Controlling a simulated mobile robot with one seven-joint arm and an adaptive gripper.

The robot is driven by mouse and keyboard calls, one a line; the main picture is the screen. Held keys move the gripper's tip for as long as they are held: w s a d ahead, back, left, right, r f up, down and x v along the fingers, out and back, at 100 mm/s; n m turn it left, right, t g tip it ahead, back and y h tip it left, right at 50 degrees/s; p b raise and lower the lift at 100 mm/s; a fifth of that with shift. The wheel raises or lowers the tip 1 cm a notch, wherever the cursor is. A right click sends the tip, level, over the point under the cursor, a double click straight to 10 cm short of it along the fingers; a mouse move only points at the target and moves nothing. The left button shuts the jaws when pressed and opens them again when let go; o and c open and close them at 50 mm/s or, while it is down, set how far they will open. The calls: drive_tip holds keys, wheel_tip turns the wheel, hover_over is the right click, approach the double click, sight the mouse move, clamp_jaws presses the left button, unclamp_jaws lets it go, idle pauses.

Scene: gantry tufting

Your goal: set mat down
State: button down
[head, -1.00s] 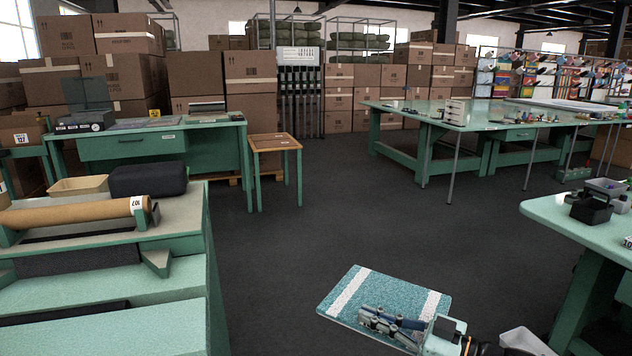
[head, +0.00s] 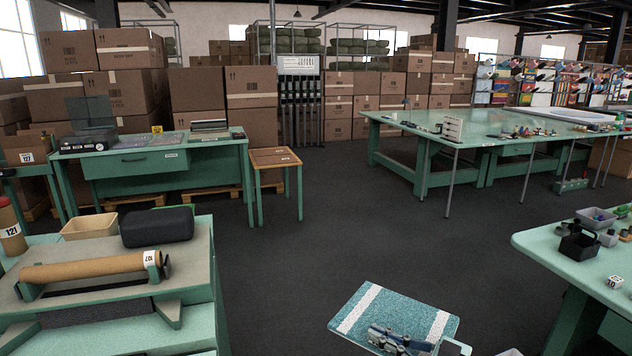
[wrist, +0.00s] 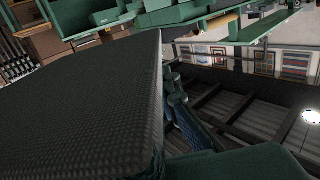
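The mat (head: 365,308) is a teal rectangle with a white stripe near each end. It is in the lower middle of the head view, held up flat over the dark floor. My gripper (head: 392,341) lies over its near edge, at the bottom of the picture, and appears shut on it. In the wrist view the mat (wrist: 85,105) fills the left half as a dark, ribbed surface, with a finger of my gripper (wrist: 180,105) at its edge. The fingertips' contact is mostly hidden.
A green bench with a cardboard roll (head: 85,267) and black case (head: 157,227) stands at left. A small wooden-topped table (head: 275,157) is beyond it. A large green table (head: 470,130) stands back right, another (head: 560,262) near right. The middle floor (head: 310,230) is clear.

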wheel_tip(320, 180, up, 7)
drive_tip(key=p, duration=0.8)
drive_tip(key=shift+a+r, duration=0.1)
